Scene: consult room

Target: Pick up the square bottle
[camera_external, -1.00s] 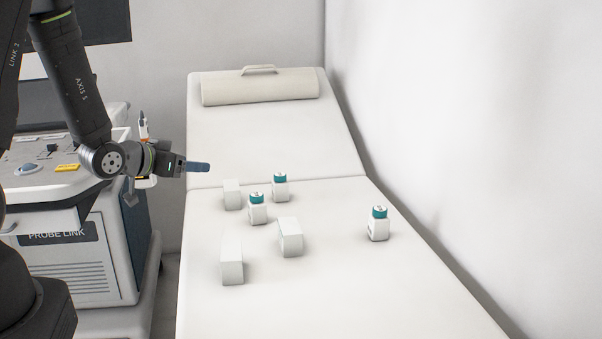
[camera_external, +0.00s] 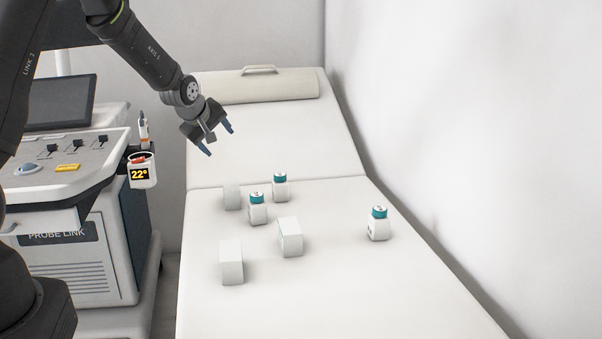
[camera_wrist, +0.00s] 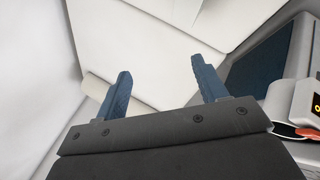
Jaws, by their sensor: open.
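Three white square bottles with teal caps stand upright on the bed; I cannot tell which one the task names. One bottle (camera_external: 258,213) stands near the middle, one (camera_external: 280,190) a little behind it, and one (camera_external: 379,228) apart at the right. My gripper (camera_external: 220,140) is open and empty, above the bed's far left side, behind and above the bottles, with its fingers pointing down and to the right. In the wrist view its blue fingers (camera_wrist: 160,90) are spread with nothing between them. No bottle shows in the wrist view.
White boxes (camera_external: 232,263), (camera_external: 290,238), (camera_external: 232,197) stand near the two left bottles. The bed (camera_external: 320,300) is clear in front and around the right bottle. A wall (camera_external: 480,150) runs along the right. A probe cart (camera_external: 75,240) and cup holder (camera_external: 142,172) stand left.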

